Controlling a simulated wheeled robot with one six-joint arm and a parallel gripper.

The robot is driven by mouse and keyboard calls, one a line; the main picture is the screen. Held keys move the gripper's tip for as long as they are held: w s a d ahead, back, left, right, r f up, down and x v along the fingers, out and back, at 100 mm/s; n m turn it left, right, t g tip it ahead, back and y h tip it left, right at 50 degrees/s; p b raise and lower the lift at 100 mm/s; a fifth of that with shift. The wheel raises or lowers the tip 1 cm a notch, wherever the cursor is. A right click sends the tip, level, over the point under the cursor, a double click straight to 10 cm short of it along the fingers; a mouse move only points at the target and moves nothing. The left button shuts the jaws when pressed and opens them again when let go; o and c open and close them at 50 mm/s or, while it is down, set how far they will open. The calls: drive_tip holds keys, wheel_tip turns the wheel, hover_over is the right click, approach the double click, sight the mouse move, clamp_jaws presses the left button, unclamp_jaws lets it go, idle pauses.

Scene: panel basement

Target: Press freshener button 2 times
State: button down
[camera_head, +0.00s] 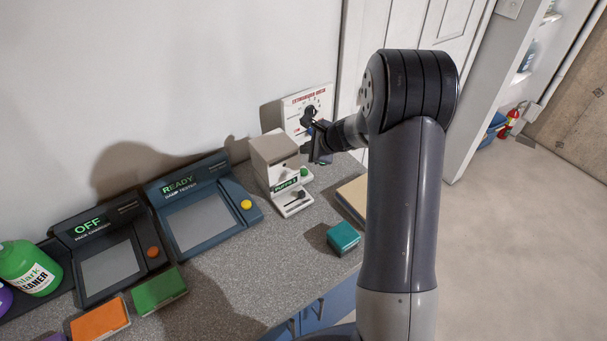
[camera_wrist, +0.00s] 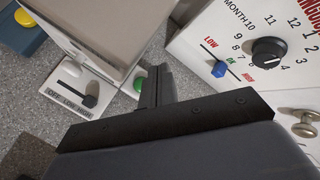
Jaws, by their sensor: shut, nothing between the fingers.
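The freshener appears to be the off-white box-shaped dispenser (camera_head: 272,155) with a dark label with green letters, standing on the counter by the wall. A green button (camera_head: 304,172) shows on its right side, and in the wrist view the green button (camera_wrist: 138,84) is partly hidden beside my fingers. The dispenser's base has a black slider (camera_wrist: 90,101) marked OFF, LOW and a further setting. My gripper (camera_head: 318,150) is shut and empty, just above and right of the button in the head view. I cannot tell whether the fingertips (camera_wrist: 158,75) touch it.
A white extinguisher check panel (camera_head: 310,103) with a dial (camera_wrist: 268,52) and blue slider stands close behind my gripper. Left are a blue READY tester (camera_head: 198,220) and a dark OFF charger (camera_head: 108,268). A teal box (camera_head: 343,237) lies in front.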

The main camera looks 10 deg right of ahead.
sight(307, 173)
wheel_tip(307, 173, down, 6)
drive_tip(key=b, duration=0.4)
drive_tip(key=shift+r, duration=0.1)
idle(1.8)
drive_tip(key=shift+f+b, duration=0.4)
drive_tip(key=shift+b, duration=0.3)
drive_tip(key=shift+f+b, duration=0.5)
drive_tip(key=shift+r, duration=0.15)
idle(0.5)
drive_tip(key=shift+r+p, duration=0.65)
drive_tip(key=shift+r, duration=0.1)
wheel_tip(307, 173, up, 5)
drive_tip(key=p, duration=0.4)
drive_tip(key=shift+r, duration=0.1)
